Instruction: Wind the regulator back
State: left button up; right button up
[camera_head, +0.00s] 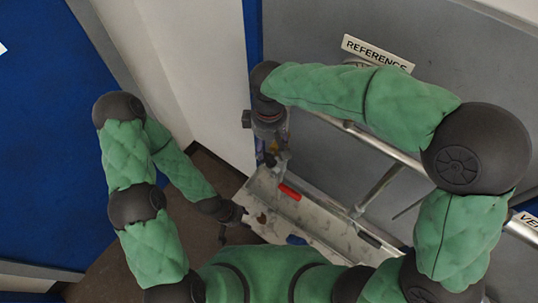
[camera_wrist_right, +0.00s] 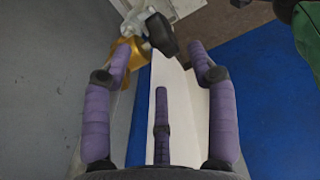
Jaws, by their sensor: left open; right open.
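In the right wrist view a black knob (camera_wrist_right: 161,35), apparently the regulator's, sits on a metal fitting by a brass-coloured body (camera_wrist_right: 124,62). My right gripper (camera_wrist_right: 160,49) is open and empty. Its purple fingers lie to the left and right of the knob, the left fingertip overlapping the brass part; I cannot tell whether they touch. In the head view my right gripper (camera_head: 268,151) points down above a metal tray, mostly hidden under its wrist. My left gripper (camera_head: 229,213) is low, at the tray's left end, small and dark, holding nothing that I can see.
The grey metal tray (camera_head: 325,232) holds a red-handled item (camera_head: 290,192) and a blue item (camera_head: 297,240). Metal pipes (camera_head: 378,186) run beside a large grey wall with a REFERENCE sign (camera_head: 378,52). A white panel (camera_head: 205,75) and blue surfaces lie left.

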aim_at(269, 154)
notch_tip(269, 154, down, 7)
dwell(0.3)
jog(key=shift+c, duration=0.3)
jog(key=c, duration=1.1)
